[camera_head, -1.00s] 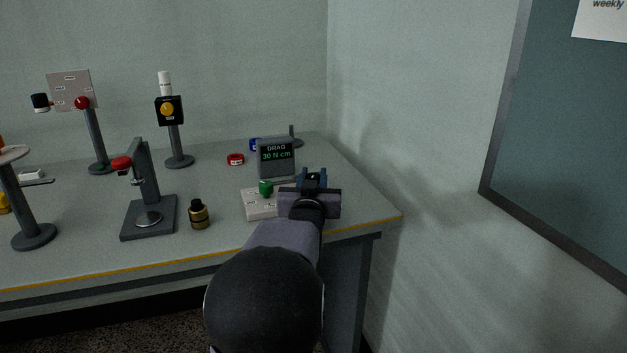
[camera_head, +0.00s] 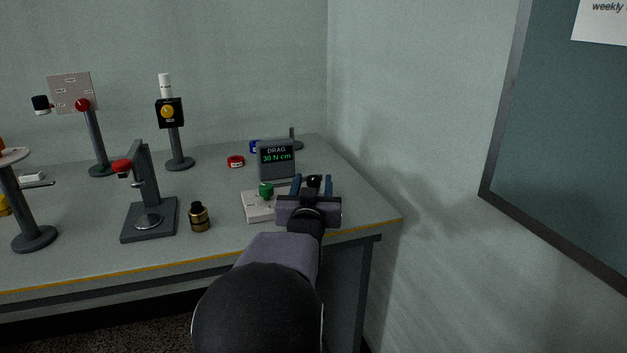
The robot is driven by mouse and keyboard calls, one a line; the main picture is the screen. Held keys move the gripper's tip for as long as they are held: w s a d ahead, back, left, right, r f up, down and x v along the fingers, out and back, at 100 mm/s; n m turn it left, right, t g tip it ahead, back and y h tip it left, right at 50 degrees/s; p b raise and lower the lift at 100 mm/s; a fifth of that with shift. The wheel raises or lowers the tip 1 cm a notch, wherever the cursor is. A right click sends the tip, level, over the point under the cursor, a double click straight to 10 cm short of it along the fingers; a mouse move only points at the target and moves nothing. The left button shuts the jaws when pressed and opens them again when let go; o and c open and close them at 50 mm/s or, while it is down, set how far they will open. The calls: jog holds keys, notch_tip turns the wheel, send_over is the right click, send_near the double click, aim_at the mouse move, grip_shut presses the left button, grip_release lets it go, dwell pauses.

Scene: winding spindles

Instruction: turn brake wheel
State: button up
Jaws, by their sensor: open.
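My gripper (camera_head: 312,183) is open over the right part of the bench, with its two blue fingers spread apart. A small dark round knob (camera_head: 314,179) shows between the fingertips, apparently the brake wheel; I cannot tell whether the fingers touch it. A white base plate (camera_head: 257,209) with a green knob (camera_head: 266,190) lies just left of my gripper, which hides the plate's right part. Behind the plate stands a grey display (camera_head: 276,158) reading "DRAG 30 N cm".
Left of the plate are a black-and-brass cylinder (camera_head: 199,217) and a dark stand with a red knob (camera_head: 148,197). Red (camera_head: 236,161) and blue (camera_head: 255,146) rings lie further back. Several posts stand at the left. The bench's right end near the wall (camera_head: 370,200) is clear.

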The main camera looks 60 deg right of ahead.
aim_at(312, 181)
jog(key=shift+v, duration=2.5)
jog(key=shift+w+r, duration=0.1)
